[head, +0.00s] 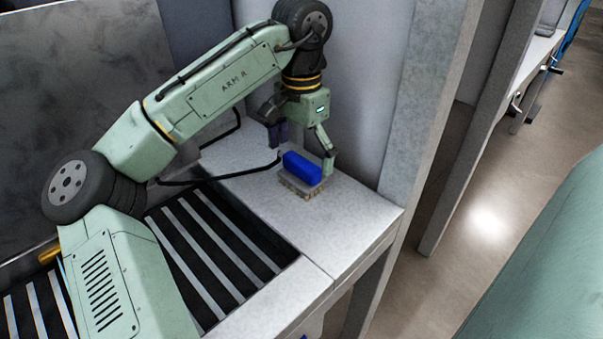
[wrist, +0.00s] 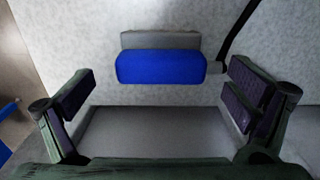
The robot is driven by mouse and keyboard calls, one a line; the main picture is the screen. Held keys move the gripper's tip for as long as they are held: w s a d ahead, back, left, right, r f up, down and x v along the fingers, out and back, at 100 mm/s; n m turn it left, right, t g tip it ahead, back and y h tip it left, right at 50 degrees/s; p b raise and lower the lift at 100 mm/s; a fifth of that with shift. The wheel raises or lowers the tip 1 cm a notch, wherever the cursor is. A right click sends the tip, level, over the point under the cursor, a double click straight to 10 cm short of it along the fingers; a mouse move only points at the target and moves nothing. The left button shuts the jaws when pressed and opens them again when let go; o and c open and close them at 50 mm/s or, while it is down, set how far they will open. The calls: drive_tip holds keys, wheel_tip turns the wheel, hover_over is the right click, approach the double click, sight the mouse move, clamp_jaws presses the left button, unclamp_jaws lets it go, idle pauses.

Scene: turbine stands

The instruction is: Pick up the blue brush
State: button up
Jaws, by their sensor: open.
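The blue brush (head: 302,168) rests on the light grey tabletop, with a blue top over a grey body and bristles facing down. It also shows in the wrist view (wrist: 161,68), near the upper middle, lying lengthwise across the picture. My gripper (head: 303,158) is close above the table at the brush, with one finger on each side in the head view. In the wrist view my gripper (wrist: 160,97) has its fingers spread wide and nothing between the pads; the brush lies beyond the fingertips. I cannot tell the exact height of the fingertips over the table.
A black cable (head: 220,173) runs over the table to near the brush; it also shows in the wrist view (wrist: 239,33). A grey wall (head: 350,80) and post (head: 425,90) stand behind. A slatted dark grate (head: 215,245) lies left. Free tabletop (head: 350,215) is at the right.

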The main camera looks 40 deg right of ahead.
drive_tip(key=shift+f, duration=1.3)
drive_tip(key=c, duration=1.4)
drive_tip(key=shift+o, duration=0.2)
drive_tip(key=shift+d+r, duration=0.1)
drive_tip(key=shift+r, duration=0.4)
drive_tip(key=shift+s+a+r+b, duration=0.15)
drive_tip(key=shift+r+b, duration=0.1)
drive_tip(key=shift+r, duration=0.4)
drive_tip(key=shift+s+a+r+b, duration=0.1)
drive_tip(key=shift+s+r+b, duration=0.1)
drive_tip(key=shift+r, duration=0.4)
drive_tip(key=s+a+b, duration=0.1)
drive_tip(key=s+a, duration=0.2)
drive_tip(key=s, duration=0.4)
drive_tip(key=s+a+r+b, duration=0.1)
drive_tip(key=s+a, duration=0.2)
drive_tip(key=s, duration=0.3)
drive_tip(key=shift+s+a+r+b, duration=0.25)
drive_tip(key=shift+s+b, duration=0.05)
drive_tip(key=shift+s, duration=0.05)
